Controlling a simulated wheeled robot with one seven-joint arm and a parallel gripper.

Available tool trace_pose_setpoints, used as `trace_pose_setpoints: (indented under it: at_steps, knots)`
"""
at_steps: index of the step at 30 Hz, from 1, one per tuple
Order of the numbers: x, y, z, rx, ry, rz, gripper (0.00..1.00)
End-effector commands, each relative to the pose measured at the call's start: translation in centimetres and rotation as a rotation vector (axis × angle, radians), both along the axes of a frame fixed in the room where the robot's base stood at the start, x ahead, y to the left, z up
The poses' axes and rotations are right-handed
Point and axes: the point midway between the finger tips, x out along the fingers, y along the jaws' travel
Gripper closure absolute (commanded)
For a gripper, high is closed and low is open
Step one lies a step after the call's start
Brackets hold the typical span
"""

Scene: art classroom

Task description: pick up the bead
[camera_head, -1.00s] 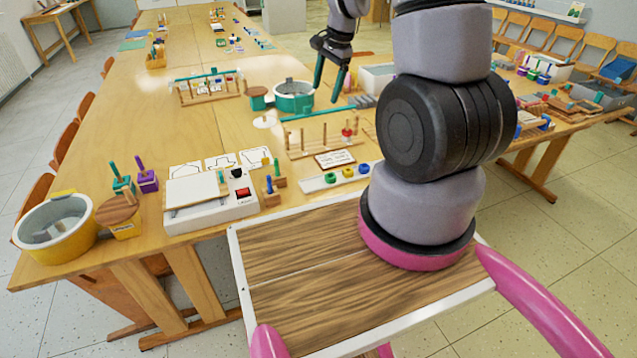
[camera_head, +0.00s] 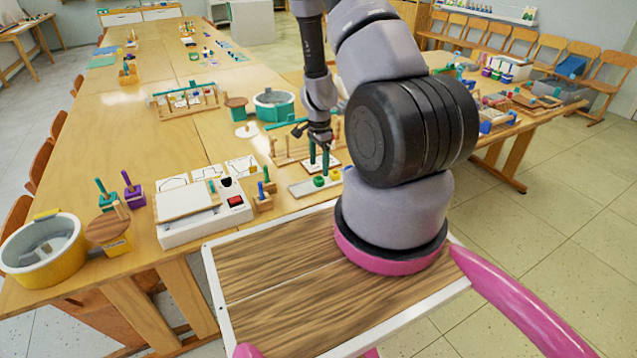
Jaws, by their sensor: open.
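My gripper (camera_head: 319,164) points down with its two green fingers a little apart and nothing seen between them. It is over the small white tray (camera_head: 299,189) near the front edge of the table. A green ring-shaped bead (camera_head: 319,181) lies on the tray just below the fingertips. Another green bead (camera_head: 335,175) lies right beside it. I cannot tell whether the fingers touch a bead. The right end of the tray is hidden behind my arm.
A bead rack (camera_head: 285,150) stands behind the gripper. A wooden peg stand (camera_head: 262,203) and a white device with a red button (camera_head: 205,212) are to the left. A teal pot (camera_head: 273,106) stands farther back.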

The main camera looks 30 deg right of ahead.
Motion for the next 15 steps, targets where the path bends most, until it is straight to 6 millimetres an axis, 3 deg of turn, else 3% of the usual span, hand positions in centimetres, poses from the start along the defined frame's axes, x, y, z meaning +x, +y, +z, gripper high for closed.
trace_pose_setpoints:
  at_steps: [9, 15]
  knots:
    - [-0.2, -0.3, -4.4, 0.002, 0.002, 0.0, 0.2]
    - [-0.1, -0.3, -5.0, 0.002, 0.001, -0.001, 0.2]
